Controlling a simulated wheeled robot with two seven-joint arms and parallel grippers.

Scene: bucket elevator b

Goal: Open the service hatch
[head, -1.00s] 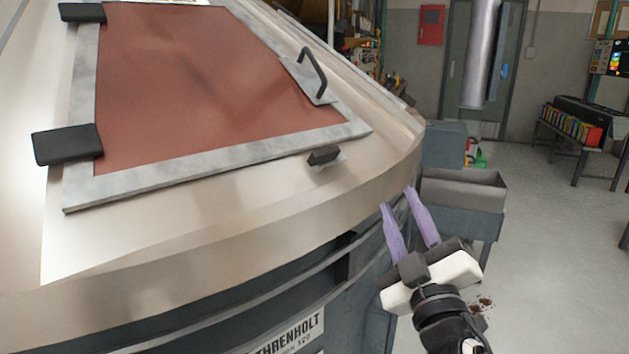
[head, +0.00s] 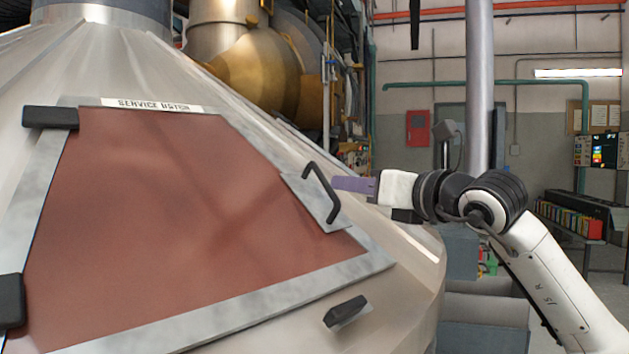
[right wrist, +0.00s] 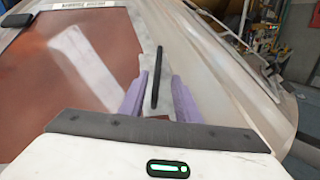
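The service hatch is a reddish panel (head: 150,200) in a grey metal frame (head: 235,312) on the sloping metal cone; it lies flat and closed. A dark bar handle (head: 322,190) stands on a plate at its right edge. A black latch (head: 345,312) sits on the cone just below the frame's lower right. My right gripper (head: 340,184) points left at the handle, its purple fingertips close beside it. In the right wrist view the handle (right wrist: 157,78) stands between the two open fingers, with gaps on both sides. Whether they touch it is unclear. My left gripper is out of view.
Two black hinges (head: 50,118) hold the hatch's left side. A label (head: 150,105) is above the hatch. A vertical grey pipe (head: 480,80) and brass-coloured ducting (head: 270,70) stand behind. Floor and benches are to the right.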

